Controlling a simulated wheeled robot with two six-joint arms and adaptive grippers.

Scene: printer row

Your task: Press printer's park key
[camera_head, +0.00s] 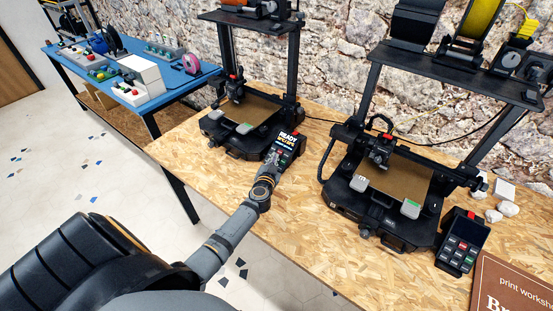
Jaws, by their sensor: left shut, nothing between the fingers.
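Two black 3D printers stand on the wooden table. The left printer (228,133) has a tan bed and a small control panel (288,138) at its front right, its lit screen reading "READY" with a smaller unclear orange line below. My left gripper (274,162) is shut and empty, its tip at the lower left of this panel. It hides part of the keys; I cannot tell whether it touches one. The right printer (385,205) has its own panel (461,241) with a dark screen and several grey, red and green keys. My right gripper is not in view.
A brown "print workshop" sign (505,285) lies at the lower right. White lumps (508,208) lie beside the right printer. A blue table (125,72) with boxes stands at the left. The wooden table (300,225) is clear in front.

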